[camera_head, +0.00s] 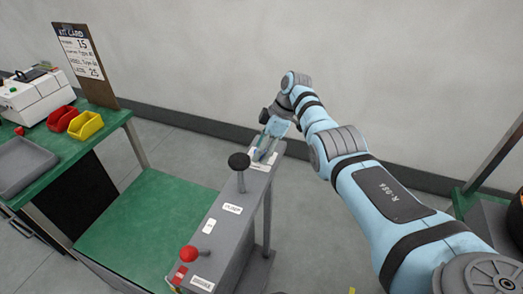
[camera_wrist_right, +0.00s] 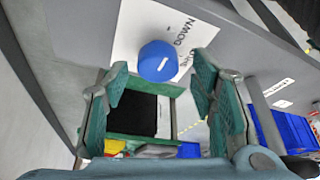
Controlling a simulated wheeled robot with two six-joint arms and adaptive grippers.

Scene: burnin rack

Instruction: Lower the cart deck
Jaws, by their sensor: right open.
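The cart has a green deck (camera_head: 150,225) and a grey control column (camera_head: 225,225) along its right side. A blue knob (camera_wrist_right: 158,61) with a white mark sits on a white plate lettered DOWN (camera_wrist_right: 190,28) in the right wrist view. My right gripper (camera_head: 268,142) is over the far end of the column, at a white plate (camera_head: 262,160). In the right wrist view, its green-padded fingers (camera_wrist_right: 160,82) are open, with the knob showing between and just beyond their tips. I cannot tell if they touch it. My left gripper is not in view.
A black ball-topped lever (camera_head: 239,162) and a red knob (camera_head: 189,254) stand on the column nearer me. A green bench (camera_head: 110,122) with red and yellow bins (camera_head: 85,125) and a clipboard (camera_head: 85,60) is at left. Blue bins (camera_wrist_right: 285,128) show in the right wrist view.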

